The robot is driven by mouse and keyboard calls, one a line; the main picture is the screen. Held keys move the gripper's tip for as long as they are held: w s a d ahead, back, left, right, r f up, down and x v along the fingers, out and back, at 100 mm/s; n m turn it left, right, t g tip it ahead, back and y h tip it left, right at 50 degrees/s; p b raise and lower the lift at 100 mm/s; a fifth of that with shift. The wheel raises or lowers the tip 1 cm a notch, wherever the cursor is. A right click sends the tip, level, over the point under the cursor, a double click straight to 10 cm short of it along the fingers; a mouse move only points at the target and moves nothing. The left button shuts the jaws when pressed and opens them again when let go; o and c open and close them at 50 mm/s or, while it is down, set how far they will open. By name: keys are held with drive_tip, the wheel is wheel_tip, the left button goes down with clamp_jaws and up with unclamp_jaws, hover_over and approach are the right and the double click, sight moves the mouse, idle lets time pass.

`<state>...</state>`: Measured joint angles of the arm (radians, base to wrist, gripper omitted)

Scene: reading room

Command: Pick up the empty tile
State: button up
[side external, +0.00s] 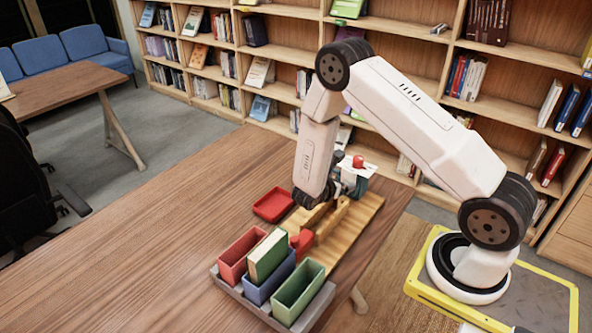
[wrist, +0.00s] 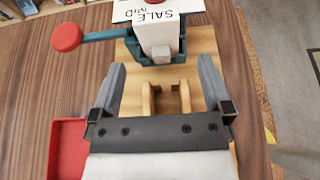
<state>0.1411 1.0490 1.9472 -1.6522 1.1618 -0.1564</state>
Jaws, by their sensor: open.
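I cannot make out a piece that is clearly an empty tile in either view. My gripper (wrist: 160,70) is open, its two grey fingers spread either side of a slotted wooden holder (wrist: 166,98), with nothing seen between them. In the side view my gripper (side external: 312,200) is low over the wooden board (side external: 368,212). A teal press (wrist: 120,36) with a red-knobbed lever stands at the board's far end.
A grey rack holds a red bin (side external: 238,262), a blue bin (side external: 265,291) and a green bin (side external: 298,296). A green book-like block (side external: 266,257) stands upright at the blue bin. A red piece (side external: 302,243) is near the board's front end. The table's left side is clear.

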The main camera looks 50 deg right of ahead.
sight(348, 172)
drive_tip(key=shift+r+x, duration=0.15)
drive_tip(key=shift+x, duration=1.15)
drive_tip(key=shift+r+x, duration=0.1)
drive_tip(key=shift+x, duration=1.2)
drive_tip(key=shift+d, duration=0.1)
drive_tip(key=c, duration=1.3)
drive_tip(key=shift+o, duration=0.2)
drive_tip(key=shift+r, duration=0.15)
drive_tip(key=shift+r, duration=0.8)
drive_tip(key=s+a+r, duration=0.7)
drive_tip(key=s+r, duration=0.4)
drive_tip(key=s, duration=0.1)
drive_tip(key=shift+d, duration=0.1)
